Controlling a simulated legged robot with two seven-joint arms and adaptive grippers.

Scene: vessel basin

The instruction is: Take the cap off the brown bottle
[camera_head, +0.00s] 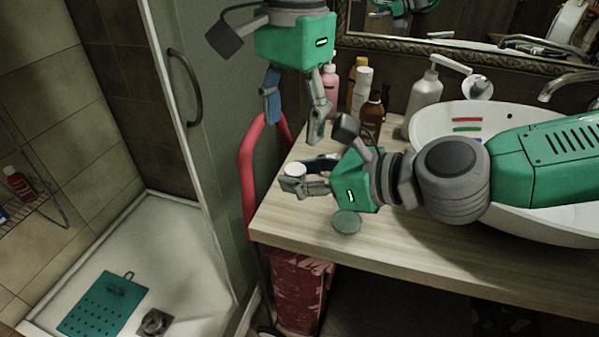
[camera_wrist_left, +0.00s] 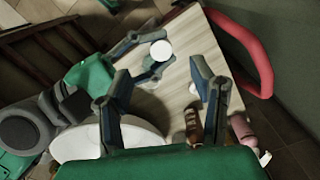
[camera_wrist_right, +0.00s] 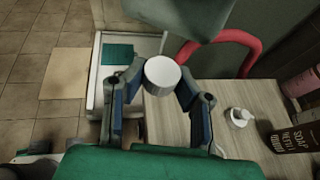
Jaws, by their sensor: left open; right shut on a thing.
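My right gripper (camera_head: 298,176) is shut on a white round-topped object (camera_head: 295,169), held over the counter's left end. In the right wrist view the object (camera_wrist_right: 162,74) is a short white cylinder between the fingertips. I cannot tell whether it is a cap alone or sits on something hidden below. My left gripper (camera_head: 295,108) is open and empty, above and behind the right one, pointing down. A brown bottle (camera_head: 372,116) stands at the back of the counter, left of the basin. A brown bottle with a printed label (camera_wrist_right: 292,139) also shows in the right wrist view.
Pink (camera_head: 329,88), yellow and white bottles stand near the brown one, with a grey-white pump bottle (camera_head: 425,100) to their right. The white basin (camera_head: 540,222) fills the counter's right side. A translucent disc (camera_head: 346,222) lies near the front edge. A red rail (camera_head: 248,175) borders the left.

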